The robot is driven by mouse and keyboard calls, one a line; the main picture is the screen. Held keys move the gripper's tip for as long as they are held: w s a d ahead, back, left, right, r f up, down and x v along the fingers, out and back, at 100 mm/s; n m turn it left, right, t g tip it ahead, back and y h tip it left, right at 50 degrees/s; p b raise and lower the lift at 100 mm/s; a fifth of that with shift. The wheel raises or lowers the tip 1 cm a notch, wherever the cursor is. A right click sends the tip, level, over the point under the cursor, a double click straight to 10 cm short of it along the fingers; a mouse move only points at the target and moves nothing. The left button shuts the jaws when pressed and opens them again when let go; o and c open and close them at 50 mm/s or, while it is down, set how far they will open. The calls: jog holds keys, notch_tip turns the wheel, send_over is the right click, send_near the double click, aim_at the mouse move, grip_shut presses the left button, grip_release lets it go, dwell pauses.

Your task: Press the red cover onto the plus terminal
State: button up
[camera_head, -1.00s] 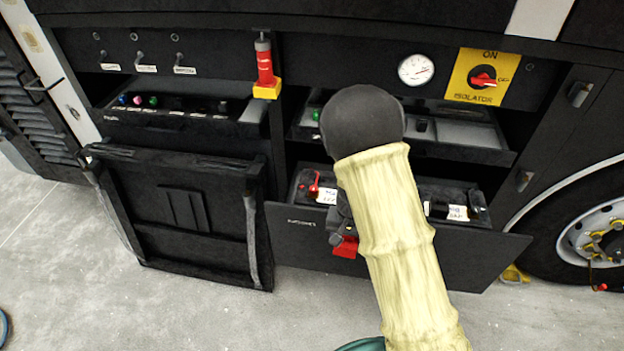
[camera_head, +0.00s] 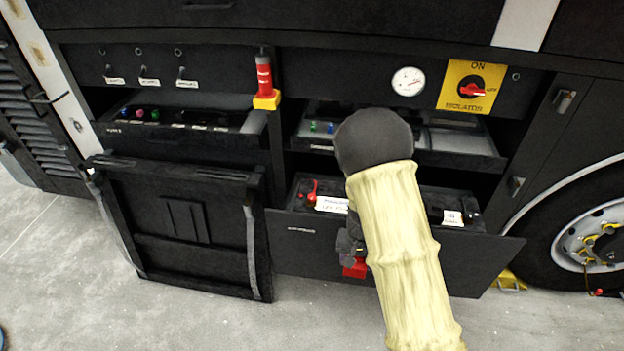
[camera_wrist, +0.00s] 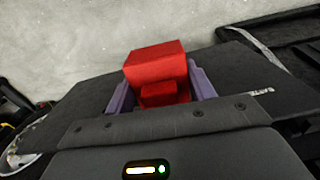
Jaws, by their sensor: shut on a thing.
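The red cover (camera_wrist: 157,80) is a boxy red block held between the purple fingers of my gripper (camera_wrist: 160,92) in the wrist view. In the head view, the red cover (camera_head: 355,268) hangs low in front of the open lower drawer's front panel, apart from the terminals. My forearm hides most of my gripper (camera_head: 351,254) there. A red terminal fitting (camera_head: 312,192), perhaps the plus terminal, shows at the left of the lower drawer beside a white label. Its markings are too small to read. My arm hides the drawer's middle.
The lower drawer's front panel (camera_head: 300,245) stands out into the room. A black hinged panel (camera_head: 185,265) hangs at left. Above are an upper tray (camera_head: 455,150), a gauge (camera_head: 408,81) and a yellow isolator plate (camera_head: 472,87). A wheel (camera_head: 590,240) is at right. Grey floor lies clear in front.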

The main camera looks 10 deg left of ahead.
jog(key=w+d+f+n, duration=0.1)
jog(key=d+f, duration=0.5)
jog(key=d, duration=0.4)
jog(key=shift+d+f, duration=0.15)
jog(key=shift+f, duration=0.05)
jog(key=shift+d, duration=0.1)
